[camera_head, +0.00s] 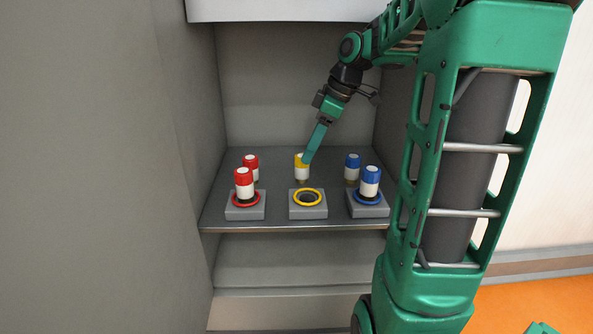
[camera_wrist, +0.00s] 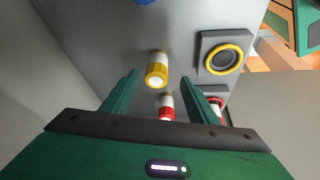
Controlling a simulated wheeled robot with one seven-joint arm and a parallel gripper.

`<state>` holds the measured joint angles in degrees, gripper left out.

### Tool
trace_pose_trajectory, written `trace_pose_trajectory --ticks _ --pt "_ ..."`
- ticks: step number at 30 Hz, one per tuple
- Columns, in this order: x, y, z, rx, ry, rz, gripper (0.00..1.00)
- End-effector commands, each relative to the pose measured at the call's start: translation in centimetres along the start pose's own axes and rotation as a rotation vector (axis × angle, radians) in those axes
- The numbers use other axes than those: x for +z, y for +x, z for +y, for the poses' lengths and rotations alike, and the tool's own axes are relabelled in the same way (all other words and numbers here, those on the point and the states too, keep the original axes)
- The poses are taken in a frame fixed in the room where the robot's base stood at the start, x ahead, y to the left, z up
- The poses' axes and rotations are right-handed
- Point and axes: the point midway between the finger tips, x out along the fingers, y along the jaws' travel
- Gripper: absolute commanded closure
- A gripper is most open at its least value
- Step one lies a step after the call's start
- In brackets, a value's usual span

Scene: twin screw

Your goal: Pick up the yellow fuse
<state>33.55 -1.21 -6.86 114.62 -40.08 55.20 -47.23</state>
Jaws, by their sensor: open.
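The yellow fuse (camera_head: 299,164), yellow and white, stands upright on the grey shelf, behind the empty yellow-ringed socket (camera_head: 308,198). My gripper (camera_head: 306,160) reaches down from the upper right, and its finger partly covers the fuse's right side in the head view. In the wrist view the yellow fuse (camera_wrist: 157,70) shows between and slightly beyond the tips of my open gripper (camera_wrist: 159,81). The fingers appear apart from it on both sides. The yellow socket (camera_wrist: 221,59) lies to the right there, with nothing in it.
A red fuse (camera_head: 244,184) sits in the red socket and another red fuse (camera_head: 251,164) stands behind it. A blue fuse (camera_head: 369,183) sits in the blue socket, with another blue fuse (camera_head: 352,167) behind. Cabinet walls enclose the shelf (camera_head: 278,209) at the left, back and right.

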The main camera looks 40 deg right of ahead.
Motion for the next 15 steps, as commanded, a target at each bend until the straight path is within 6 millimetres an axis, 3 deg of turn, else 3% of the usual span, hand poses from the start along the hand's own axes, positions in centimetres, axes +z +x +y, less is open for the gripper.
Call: trace_pose_trajectory --ticks 4,15 --pt "-0.7 0.9 0.9 -0.010 0.011 0.013 0.46" --pt "-0.8 4.0 1.2 -0.013 0.021 0.017 0.46"
